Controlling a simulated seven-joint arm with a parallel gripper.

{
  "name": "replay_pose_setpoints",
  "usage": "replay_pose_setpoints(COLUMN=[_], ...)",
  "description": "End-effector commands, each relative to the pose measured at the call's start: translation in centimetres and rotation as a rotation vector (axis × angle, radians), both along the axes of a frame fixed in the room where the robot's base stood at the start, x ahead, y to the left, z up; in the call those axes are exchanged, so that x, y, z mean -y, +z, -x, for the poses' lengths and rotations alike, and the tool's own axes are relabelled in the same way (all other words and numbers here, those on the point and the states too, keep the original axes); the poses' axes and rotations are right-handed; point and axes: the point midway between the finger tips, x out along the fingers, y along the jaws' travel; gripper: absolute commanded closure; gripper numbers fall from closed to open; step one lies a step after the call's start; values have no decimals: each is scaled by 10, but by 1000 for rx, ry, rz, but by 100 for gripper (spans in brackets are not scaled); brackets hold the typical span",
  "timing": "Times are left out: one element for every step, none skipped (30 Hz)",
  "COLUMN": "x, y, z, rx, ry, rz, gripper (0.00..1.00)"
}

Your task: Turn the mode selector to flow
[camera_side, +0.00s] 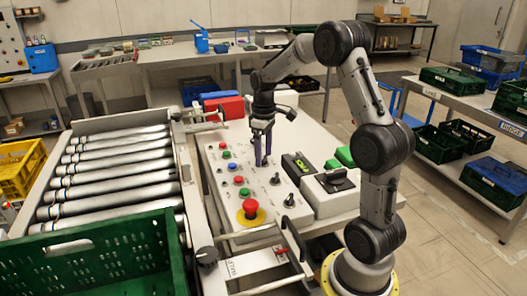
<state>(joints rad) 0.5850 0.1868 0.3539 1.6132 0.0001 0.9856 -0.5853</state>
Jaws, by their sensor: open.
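A light grey control panel (222,196) carries red, green and blue buttons, a red emergency stop (250,208) on a yellow ring, and small black selector knobs, one nearer the middle (275,179) and one near the front (289,201). A larger black rotary handle (335,182) sits on a box at the panel's right. I cannot read the labels, so which knob is the mode selector and where it points is unclear. My gripper (262,162) points down over the panel's middle, open, behind the nearer knobs. Its fingers may hide something on the panel.
A roller conveyor (112,172) runs along the left, with a green crate (100,262) at its front end. A small display unit (303,167) stands right of my gripper. Red and blue bins (222,106) are behind the panel. Shelves with crates stand at the right.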

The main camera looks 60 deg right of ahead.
Motion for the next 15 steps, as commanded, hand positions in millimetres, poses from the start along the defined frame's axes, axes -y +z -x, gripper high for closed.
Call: replay_pose_setpoints(x=[0,0,0,0,0,0,0,0,1,1,1,1,1,1,1], y=[0,1,4,6,10,15,20,25,33,39,46,55,62,68,78], z=[0,0,0,0,0,0,-1,0,-1,-1,-1,-1,-1,-1,-1], rx=[-1,0,1,1,2,2,3,3,5,4,4,5,5,4,5], ry=[0,0,0,0,0,0,0,0,0,0,0,0,0,0,0], rz=[0,0,1,1,1,1,2,2,3,3,3,3,3,3,3], gripper=[28,28,28,28,28,28,28,28,28,28,28,28,28,28,28])
